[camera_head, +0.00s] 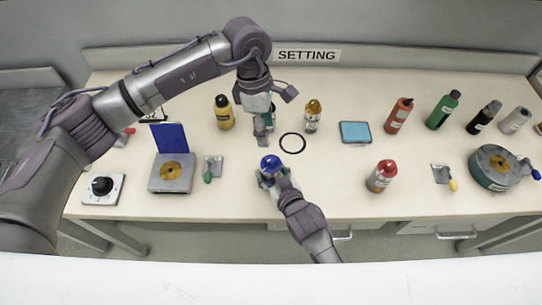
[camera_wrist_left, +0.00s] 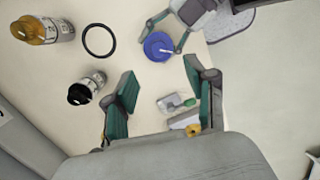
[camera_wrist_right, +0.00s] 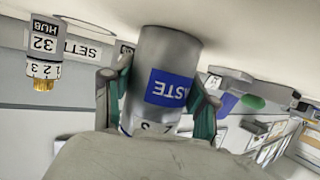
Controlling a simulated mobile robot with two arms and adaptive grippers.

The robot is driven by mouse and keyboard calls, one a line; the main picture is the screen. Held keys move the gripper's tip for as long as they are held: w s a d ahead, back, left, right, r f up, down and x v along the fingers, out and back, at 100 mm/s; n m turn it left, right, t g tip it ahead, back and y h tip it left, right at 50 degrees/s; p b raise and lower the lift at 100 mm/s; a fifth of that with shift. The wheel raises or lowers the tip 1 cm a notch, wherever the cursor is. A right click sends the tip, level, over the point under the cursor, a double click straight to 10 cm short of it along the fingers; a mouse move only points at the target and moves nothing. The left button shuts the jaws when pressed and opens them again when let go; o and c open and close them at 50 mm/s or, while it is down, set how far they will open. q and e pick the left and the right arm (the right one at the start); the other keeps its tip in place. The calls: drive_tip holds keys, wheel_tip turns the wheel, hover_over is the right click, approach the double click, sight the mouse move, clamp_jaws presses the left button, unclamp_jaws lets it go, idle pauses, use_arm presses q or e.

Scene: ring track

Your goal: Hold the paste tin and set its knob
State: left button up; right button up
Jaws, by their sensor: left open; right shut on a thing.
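The paste tin is a grey cylinder (camera_wrist_right: 168,58) with a blue label reading "PASTE" and numerals near one end. Its round blue knob (camera_head: 270,163) has a white mark and also shows in the left wrist view (camera_wrist_left: 158,46). My right gripper (camera_head: 276,180) is shut on the tin's sides, near the table's front half. In the right wrist view its fingers (camera_wrist_right: 160,100) flank the tin. My left gripper (camera_head: 266,132) is open and empty, behind the tin and apart from it. In the left wrist view its fingers (camera_wrist_left: 165,100) are spread, with the knob beyond them.
A black-capped bottle (camera_wrist_left: 86,88) stands close to my left gripper, mostly hidden in the head view. A black ring (camera_head: 292,134) lies behind the tin. A gold-topped bottle (camera_head: 313,116), yellow bottle (camera_head: 225,113), blue pad (camera_head: 355,132) and red-capped bottle (camera_head: 381,178) stand around.

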sight(271, 158)
use_arm(q)
drive_tip(key=f+n, duration=0.2)
drive_tip(key=f, duration=0.1)
drive_tip(key=d+f+n+t+y, duration=0.1)
drive_tip(key=f+n, duration=0.1)
drive_tip(key=f, duration=0.2)
drive_tip(key=s+f+n, duration=0.1)
drive_tip(key=f+n, duration=0.1)
drive_tip(key=f, duration=0.1)
drive_tip(key=shift+s+d+f+t+y, duration=0.1)
drive_tip(key=shift+d+f+t+y, duration=0.1)
drive_tip(key=shift+t+y, duration=0.1)
clamp_jaws()
idle(0.5)
